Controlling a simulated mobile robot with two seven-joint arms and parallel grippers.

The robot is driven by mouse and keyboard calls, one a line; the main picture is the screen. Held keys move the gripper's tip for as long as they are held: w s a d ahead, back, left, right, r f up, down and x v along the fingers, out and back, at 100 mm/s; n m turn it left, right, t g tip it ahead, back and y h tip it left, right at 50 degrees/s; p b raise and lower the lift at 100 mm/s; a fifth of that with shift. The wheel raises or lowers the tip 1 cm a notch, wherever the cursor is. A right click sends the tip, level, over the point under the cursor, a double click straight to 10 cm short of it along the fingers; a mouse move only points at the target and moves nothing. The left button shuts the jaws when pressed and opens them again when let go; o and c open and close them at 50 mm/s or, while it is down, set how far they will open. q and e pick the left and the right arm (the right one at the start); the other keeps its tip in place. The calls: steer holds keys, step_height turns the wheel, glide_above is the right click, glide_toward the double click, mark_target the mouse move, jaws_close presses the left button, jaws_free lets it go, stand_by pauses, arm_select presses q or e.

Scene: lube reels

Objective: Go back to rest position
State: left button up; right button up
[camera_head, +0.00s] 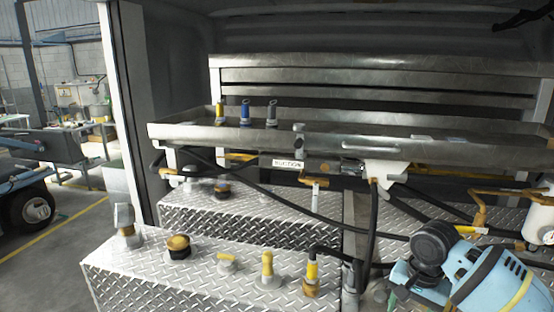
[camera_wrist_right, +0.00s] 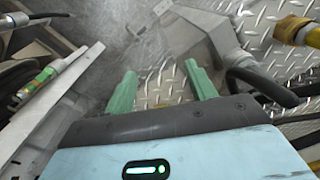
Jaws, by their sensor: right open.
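My right arm, light blue with a black joint, comes in at the lower right of the head view. My right gripper (camera_wrist_right: 160,84) shows in the right wrist view with its two green fingers apart and nothing between them. A grey metal fitting (camera_wrist_right: 208,30) lies just beyond the fingers, over diamond plate. I cannot tell whether the fingers touch it. My left gripper is not in view.
A diamond-plate box (camera_head: 200,265) carries several caps and fittings, including a yellow-topped one (camera_head: 312,275). A steel tray (camera_head: 350,142) spans the back, with yellow and blue nozzles at its left. Black hoses (camera_head: 372,225) hang near my right arm.

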steer(key=s+a+f+n+t+y, duration=0.2)
steer(key=s+a+f+n, duration=0.15)
steer(key=a+f, duration=0.45)
steer(key=s+a+f+n+t+y, duration=0.2)
steer(key=s+a+f, duration=0.25)
steer(key=f, duration=0.75)
steer(key=s+d+f+n+t+h, duration=0.1)
steer(key=s+d+f+n+t, duration=0.1)
steer(key=s, duration=0.7)
steer(key=s+d+f+n+t+h, duration=0.1)
steer(key=s+d+f+n+t, duration=0.1)
steer(key=s, duration=0.7)
steer(key=shift+s+d+f+n+t+h, duration=0.3)
steer(key=shift+f+t, duration=0.3)
steer(key=shift+f, duration=0.25)
